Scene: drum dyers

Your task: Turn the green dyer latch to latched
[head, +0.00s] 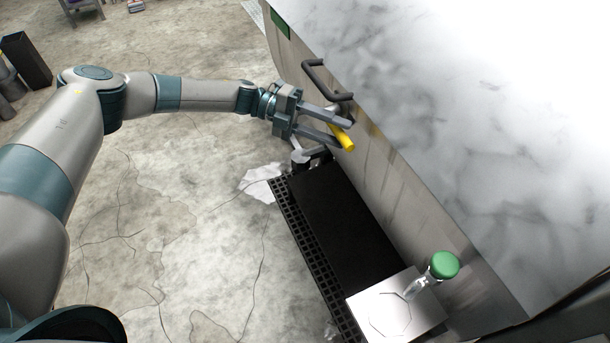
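The dyer (400,185) is a large cabinet with a pale marbled top on the right, with a green patch (280,23) on its side near the far end. A yellow bar (346,141), which looks like the latch's handle, shows at the dyer's side. My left gripper (346,133) reaches it from the left. Its two fingers are apart, with the yellow bar between or just beyond their tips. I cannot tell whether they touch it. The latch's base is hidden behind the fingers. My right gripper is not in view.
A dark grey bar handle (314,76) sticks out of the dyer just above my gripper. The cracked concrete floor (190,230) on the left is mostly clear.

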